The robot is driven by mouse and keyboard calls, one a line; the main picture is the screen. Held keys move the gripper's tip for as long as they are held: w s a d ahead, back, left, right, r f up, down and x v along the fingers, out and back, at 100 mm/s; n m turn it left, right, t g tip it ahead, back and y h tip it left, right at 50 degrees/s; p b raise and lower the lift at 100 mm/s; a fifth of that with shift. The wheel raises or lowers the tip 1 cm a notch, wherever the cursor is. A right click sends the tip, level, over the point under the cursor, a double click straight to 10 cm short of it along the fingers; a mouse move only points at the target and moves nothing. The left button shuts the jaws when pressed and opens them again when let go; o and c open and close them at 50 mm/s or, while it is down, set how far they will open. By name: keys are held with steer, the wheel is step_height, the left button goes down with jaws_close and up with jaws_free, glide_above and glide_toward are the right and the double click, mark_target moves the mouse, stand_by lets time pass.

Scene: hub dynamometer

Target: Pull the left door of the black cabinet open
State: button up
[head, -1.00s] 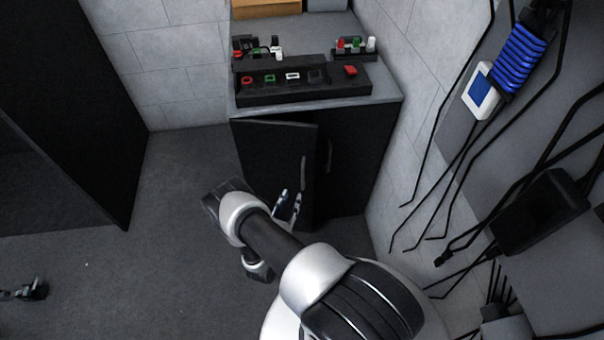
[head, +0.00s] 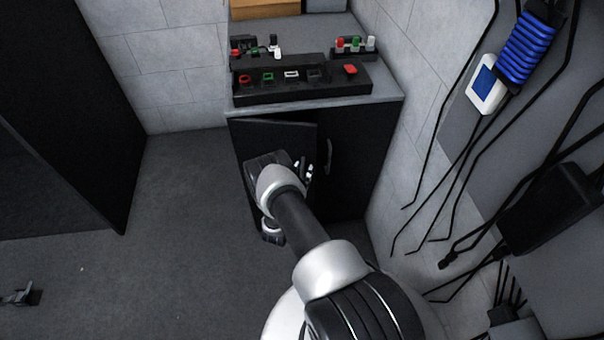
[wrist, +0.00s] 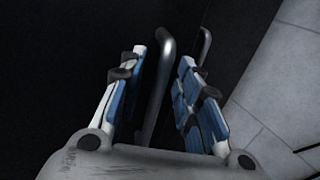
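The black cabinet (head: 362,150) stands under the grey countertop against the back wall. Its left door (head: 285,138) is slightly ajar, its right edge standing out from the cabinet front. My gripper (head: 306,168) is at this edge, and my arm hides the lower door and its handle in the head view. In the wrist view the left door's grey bar handle (wrist: 156,100) stands between the two blue-padded fingers of my gripper (wrist: 163,62). The fingers are open, with gaps visible beside the bar. The right door's handle (wrist: 204,48) is beyond the right finger.
A black control box (head: 300,88) with coloured buttons sits on the countertop (head: 385,92). Cables and a blue coil (head: 527,48) hang along the right wall. A dark panel (head: 60,110) stands at left. The floor (head: 185,200) left of the cabinet is clear.

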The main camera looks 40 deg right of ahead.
steer(key=shift+c, duration=0.2)
jaws_close()
stand_by(0.5)
